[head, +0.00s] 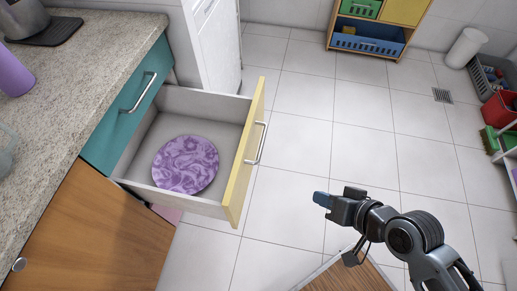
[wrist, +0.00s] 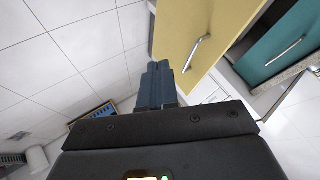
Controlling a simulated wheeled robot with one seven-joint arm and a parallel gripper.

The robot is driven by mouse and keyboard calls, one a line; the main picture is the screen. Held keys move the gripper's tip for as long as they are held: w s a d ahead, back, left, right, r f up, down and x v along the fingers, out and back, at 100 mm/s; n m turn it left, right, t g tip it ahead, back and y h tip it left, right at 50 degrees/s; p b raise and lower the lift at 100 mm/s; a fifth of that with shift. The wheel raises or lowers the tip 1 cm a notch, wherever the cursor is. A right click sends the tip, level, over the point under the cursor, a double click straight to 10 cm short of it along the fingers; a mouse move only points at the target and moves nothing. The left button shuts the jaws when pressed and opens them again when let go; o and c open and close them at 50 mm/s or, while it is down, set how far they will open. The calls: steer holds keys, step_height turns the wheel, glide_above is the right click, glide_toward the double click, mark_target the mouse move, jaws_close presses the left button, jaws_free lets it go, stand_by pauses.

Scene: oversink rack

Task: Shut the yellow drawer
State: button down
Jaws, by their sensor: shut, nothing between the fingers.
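The yellow drawer (head: 242,160) is pulled well out from the cabinet below the counter in the head view. A purple patterned plate (head: 186,163) lies in it. The drawer front has a silver bar handle (head: 259,144). My gripper (head: 320,199) is to the right of the drawer front, apart from it, with its blue fingertips shut and empty, pointing left. In the wrist view the yellow drawer front (wrist: 190,30) and its handle (wrist: 197,53) show just beyond and right of my shut fingers (wrist: 157,82). The gap between fingers and front is hard to judge there.
A teal drawer (head: 124,112) in the same cabinet is shut. A wooden door (head: 88,235) lies below. The granite counter (head: 90,80) is at left. The tiled floor (head: 320,120) right of the drawer is clear. A wooden-topped piece (head: 350,275) stands below my arm.

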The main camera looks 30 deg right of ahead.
mark_target(242, 160)
steer(key=w+r+m+g+y+p, duration=0.2)
steer(key=w+r+y+p, duration=0.3)
steer(key=w, duration=0.6)
steer(key=x, duration=0.3)
steer(key=a+r+x, duration=0.1)
steer(key=x, duration=0.7)
steer(key=shift+w+a+r+b, duration=0.2)
steer(key=shift+w+a+b, duration=0.1)
steer(key=shift+w, duration=0.05)
steer(key=shift+w+a, duration=0.4)
steer(key=w+a+b, duration=0.4)
steer(key=w+a, duration=1.5)
steer(key=w, duration=0.1)
steer(key=shift+a+b, duration=0.35)
steer(key=shift+a, duration=0.05)
steer(key=shift+s, duration=0.15)
